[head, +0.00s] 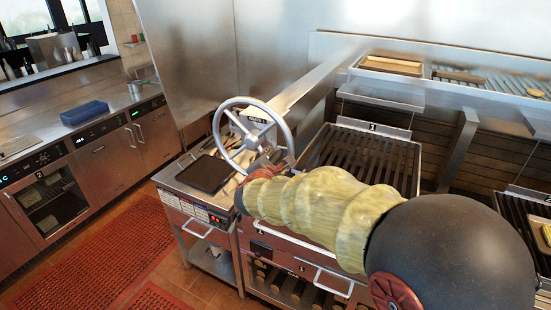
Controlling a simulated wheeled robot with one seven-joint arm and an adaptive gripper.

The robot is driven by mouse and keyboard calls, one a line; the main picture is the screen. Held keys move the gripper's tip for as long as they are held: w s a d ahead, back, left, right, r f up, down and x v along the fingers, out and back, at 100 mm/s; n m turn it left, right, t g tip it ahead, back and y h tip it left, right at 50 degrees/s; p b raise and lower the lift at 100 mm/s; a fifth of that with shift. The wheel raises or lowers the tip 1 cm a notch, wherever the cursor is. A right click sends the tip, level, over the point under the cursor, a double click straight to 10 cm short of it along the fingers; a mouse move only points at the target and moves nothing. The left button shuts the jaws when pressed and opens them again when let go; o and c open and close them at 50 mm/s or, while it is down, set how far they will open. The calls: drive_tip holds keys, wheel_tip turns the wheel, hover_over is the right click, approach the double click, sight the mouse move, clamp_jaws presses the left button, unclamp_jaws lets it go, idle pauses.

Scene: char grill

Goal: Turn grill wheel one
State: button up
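The grill wheel (253,136) is a large silver handwheel with spokes. It stands upright at the left end of the grill, on a slanted metal beam. My arm reaches in from the lower right, and its end, my gripper (262,166), is at the lower right part of the wheel rim. Red and dark parts of the gripper show there, but its fingers are small and partly hidden. I cannot tell whether they touch the rim or are shut on it. The grill grate (362,155) with dark bars lies to the right of the wheel, partly behind my arm.
A small metal side table (180,178) with a black tray (207,174) stands left of the grill. A second grate (520,210) is at the right edge. Shelves with a wooden tray (392,65) run above. A counter with ovens (50,200) lines the left. Red mats (100,250) cover the floor.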

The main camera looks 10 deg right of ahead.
drive_tip(key=shift+c, duration=1.1)
drive_tip(key=c, duration=0.7)
clamp_jaws()
